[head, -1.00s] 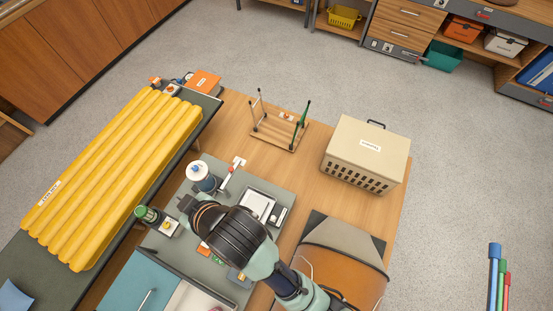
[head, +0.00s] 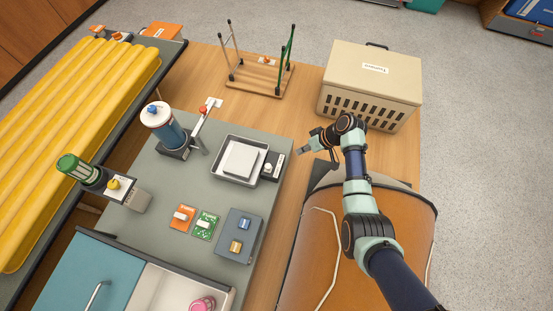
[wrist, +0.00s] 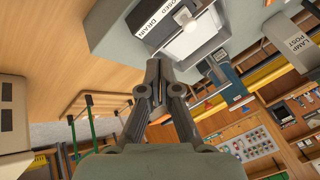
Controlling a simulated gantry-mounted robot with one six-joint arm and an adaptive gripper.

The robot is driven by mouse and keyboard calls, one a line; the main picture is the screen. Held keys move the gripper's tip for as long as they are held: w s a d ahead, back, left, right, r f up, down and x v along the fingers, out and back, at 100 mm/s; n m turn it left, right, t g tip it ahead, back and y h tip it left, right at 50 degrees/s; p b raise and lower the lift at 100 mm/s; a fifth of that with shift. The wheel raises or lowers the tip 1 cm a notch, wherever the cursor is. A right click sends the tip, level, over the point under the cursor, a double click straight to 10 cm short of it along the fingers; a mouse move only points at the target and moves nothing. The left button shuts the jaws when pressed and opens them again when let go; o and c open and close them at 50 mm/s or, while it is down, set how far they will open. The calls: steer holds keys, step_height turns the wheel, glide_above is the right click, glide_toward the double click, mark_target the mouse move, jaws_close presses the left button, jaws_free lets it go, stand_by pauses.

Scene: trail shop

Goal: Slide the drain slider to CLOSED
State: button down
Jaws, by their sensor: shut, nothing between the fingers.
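The drain slider (head: 267,168) looks like a small pale knob on a dark unit at the right side of a grey tray (head: 219,172). In the wrist view a label with the word DRAIN (wrist: 160,20) shows at the top, with a pale knob (wrist: 187,20) beside it. Which end the slider stands at is too small to tell. My gripper (head: 303,151) is shut and empty, to the right of the unit and apart from it in the head view. Its closed fingertips (wrist: 155,68) point toward the label in the wrist view.
A beige crate (head: 372,66) stands at the back right. A wooden rack with upright posts (head: 258,85) is behind the tray. A blue-and-white canister (head: 165,130) stands left of the tray. An orange rounded case (head: 310,285) lies below my arm. Bare wood shows between rack and crate.

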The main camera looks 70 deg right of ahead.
mark_target(268, 168)
steer(key=b+x, duration=0.2)
steer(key=x, duration=0.2)
steer(key=w+a+b+x, duration=0.1)
steer(key=b+x, duration=0.1)
steer(key=x, duration=0.2)
steer(key=a+r+b+x, duration=0.1)
steer(key=b+x, duration=0.2)
steer(key=x, duration=0.1)
steer(key=shift+w+r, duration=0.1)
steer(key=shift+w, duration=0.15)
steer(key=shift+w+a, duration=0.2)
steer(key=shift+a, duration=0.1)
steer(key=shift+r, duration=0.1)
